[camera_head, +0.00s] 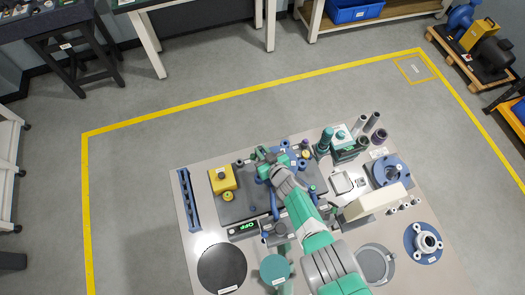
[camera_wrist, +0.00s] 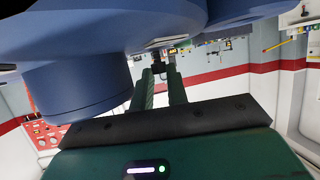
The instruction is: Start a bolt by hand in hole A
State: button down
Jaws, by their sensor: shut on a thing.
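My gripper (camera_head: 265,158) is over the dark plate (camera_head: 236,210) at the middle of the bench. In the wrist view my gripper (camera_wrist: 160,84) has its two green fingers close together on a small dark piece, which looks like the bolt (camera_wrist: 156,66). The bolt is just under the edge of a large blue flanged part (camera_wrist: 200,25), whose round boss (camera_wrist: 78,90) hangs at the left. Whether the bolt touches the blue part or sits in a hole, I cannot tell. Hole A cannot be made out; my arm covers much of the fixture.
A yellow block (camera_head: 222,178) and a blue rail (camera_head: 189,200) lie left of my gripper. A green digital display (camera_head: 243,228) and a black disc (camera_head: 222,268) are nearer. Cylinders (camera_head: 371,122), a blue flange (camera_head: 390,170) and a cream box (camera_head: 375,203) crowd the right side.

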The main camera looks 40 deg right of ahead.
jog(key=shift+f, duration=0.25)
jog(key=c, duration=1.3)
grip_release()
notch_tip(320, 180, up, 6)
jog(key=p, duration=0.5)
jog(key=shift+r+p, duration=0.1)
jog(key=shift+p, duration=0.25)
